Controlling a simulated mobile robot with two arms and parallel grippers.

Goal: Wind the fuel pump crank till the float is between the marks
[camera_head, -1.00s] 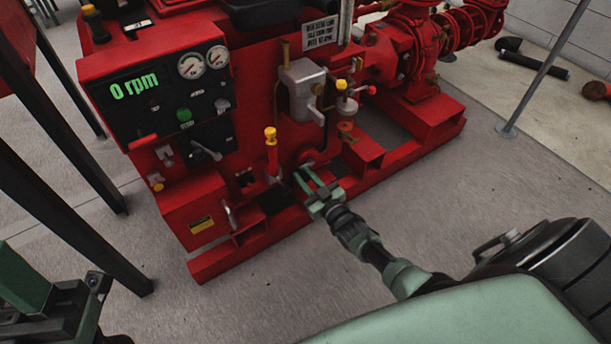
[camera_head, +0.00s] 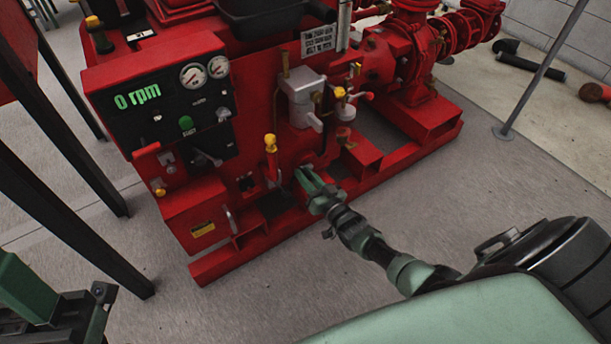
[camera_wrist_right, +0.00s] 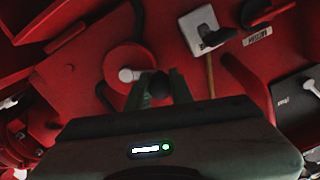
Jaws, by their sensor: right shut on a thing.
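My right gripper (camera_head: 308,182) reaches to the low front of the red pumpset (camera_head: 212,297). In the right wrist view its green fingers (camera_wrist_right: 158,92) are shut on a dark round knob, the crank handle (camera_wrist_right: 160,84). A pale crank arm (camera_wrist_right: 129,75) runs from the knob to a round red boss (camera_wrist_right: 118,62). The gripper hides most of the crank in the head view. I cannot make out the float or its marks. Part of my left gripper (camera_head: 62,310) shows at the lower left; its fingers cannot be made out.
A yellow-topped red lever (camera_head: 271,158) stands just left of the crank. A grey housing (camera_head: 303,100) and yellow-knobbed valves sit above it. The panel (camera_head: 160,105) reads 0 rpm. Dark posts (camera_head: 75,225) stand at left. The floor in front is clear.

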